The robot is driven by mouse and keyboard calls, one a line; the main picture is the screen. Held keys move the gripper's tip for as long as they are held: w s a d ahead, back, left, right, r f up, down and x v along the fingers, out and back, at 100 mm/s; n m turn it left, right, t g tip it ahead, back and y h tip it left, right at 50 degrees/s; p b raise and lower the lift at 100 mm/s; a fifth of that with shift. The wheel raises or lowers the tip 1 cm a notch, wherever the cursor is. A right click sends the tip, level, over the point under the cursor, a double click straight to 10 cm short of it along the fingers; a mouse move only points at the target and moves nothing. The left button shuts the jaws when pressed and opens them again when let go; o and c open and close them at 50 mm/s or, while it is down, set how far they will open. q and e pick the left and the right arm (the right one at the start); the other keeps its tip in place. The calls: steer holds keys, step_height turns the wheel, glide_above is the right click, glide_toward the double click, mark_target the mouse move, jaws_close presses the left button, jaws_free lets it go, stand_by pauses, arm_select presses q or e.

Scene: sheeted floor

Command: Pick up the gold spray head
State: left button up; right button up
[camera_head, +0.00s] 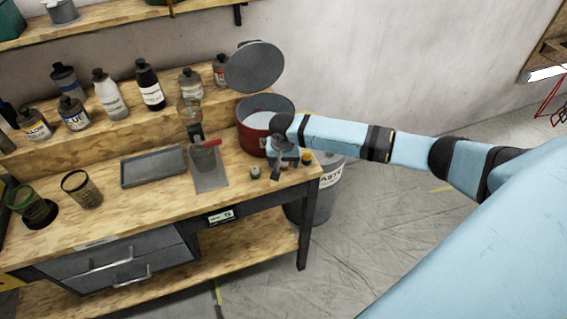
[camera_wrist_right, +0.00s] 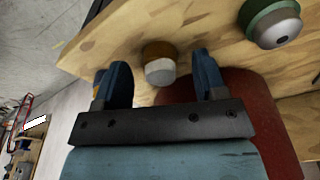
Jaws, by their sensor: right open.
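The gold spray head (camera_head: 306,158) sits on the wooden workbench near its right end, beside my right gripper (camera_head: 281,166). In the right wrist view the gold spray head (camera_wrist_right: 158,63) shows an orange-brown body and a pale end. It appears between the two blue fingers of my right gripper (camera_wrist_right: 160,76), with gaps on both sides. The right gripper is open and empty, pointing down at the bench; I cannot tell its exact height. My left gripper is not in view.
A red pot (camera_head: 251,141) stands just behind the gripper. A green spray head (camera_wrist_right: 268,22) and another small head (camera_head: 227,187) lie nearby. A grey tray (camera_head: 127,180), cups and several bottles occupy the bench further left. The waste bin (camera_head: 324,190) stands beyond the bench's right edge.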

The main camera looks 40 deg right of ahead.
steer(key=shift+f, duration=0.3)
steer(key=c, duration=1)
steer(key=shift+c, duration=0.2)
steer(key=shift+r, duration=0.1)
